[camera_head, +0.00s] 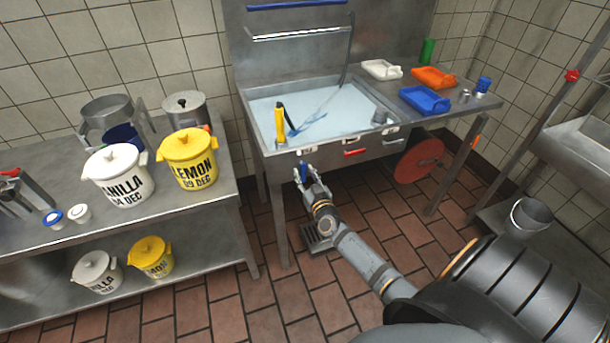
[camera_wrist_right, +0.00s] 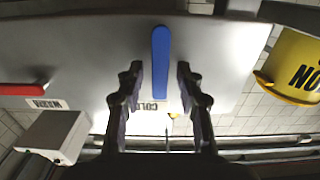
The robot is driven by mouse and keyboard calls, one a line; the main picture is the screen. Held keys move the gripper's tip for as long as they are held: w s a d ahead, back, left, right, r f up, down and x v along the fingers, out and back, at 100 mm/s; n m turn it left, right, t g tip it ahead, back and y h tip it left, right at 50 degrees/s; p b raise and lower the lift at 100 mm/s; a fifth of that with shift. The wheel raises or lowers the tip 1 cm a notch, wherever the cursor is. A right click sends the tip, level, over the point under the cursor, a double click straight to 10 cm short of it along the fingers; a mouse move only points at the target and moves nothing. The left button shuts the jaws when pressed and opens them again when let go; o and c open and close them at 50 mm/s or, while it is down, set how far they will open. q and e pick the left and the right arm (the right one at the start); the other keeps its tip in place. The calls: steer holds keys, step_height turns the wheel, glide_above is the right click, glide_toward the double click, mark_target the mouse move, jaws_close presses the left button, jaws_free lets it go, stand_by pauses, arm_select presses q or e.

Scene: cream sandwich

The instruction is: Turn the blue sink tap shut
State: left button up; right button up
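The blue tap handle (camera_head: 303,172) is at the front of the steel sink (camera_head: 262,128), below its left front corner. In the right wrist view the blue handle (camera_wrist_right: 161,50) points straight up the picture, above a label reading COLD (camera_wrist_right: 147,106). My right gripper (camera_head: 307,176) is at the handle. In the wrist view its two fingers (camera_wrist_right: 158,78) are apart, one on each side of the handle, with visible gaps on both sides. I cannot tell how deep the handle sits between them. My left gripper is in neither view.
A red handle (camera_head: 355,153) is further right on the sink front; it also shows in the wrist view (camera_wrist_right: 22,89). A table with white and yellow tubs (camera_head: 188,160) stands left. A red disc (camera_head: 419,161) is under the right counter. The floor before the sink is clear.

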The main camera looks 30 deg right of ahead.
mark_target(308, 161)
jaws_close()
stand_by(0.3)
steer(key=n+p, duration=0.2)
steer(key=shift+d+r+p, duration=0.2)
steer(key=shift+p, duration=0.2)
steer(key=n+p, duration=0.3)
steer(key=d+n+p, duration=0.1)
steer(key=n+p, duration=0.2)
steer(key=n, duration=0.1)
steer(key=r+n+p, duration=0.1)
steer(key=n+p, duration=0.2)
steer(key=n, duration=0.1)
steer(key=shift+s+d+r, duration=0.1)
steer(key=shift+s+d, duration=0.2)
steer(key=n, duration=0.1)
steer(key=n+p, duration=0.1)
steer(key=n, duration=0.1)
steer(key=n+p, duration=0.1)
steer(key=shift+d+r+n, duration=0.1)
steer(key=shift+r+n, duration=0.2)
steer(key=shift+n, duration=0.1)
steer(key=shift+n+p, duration=0.3)
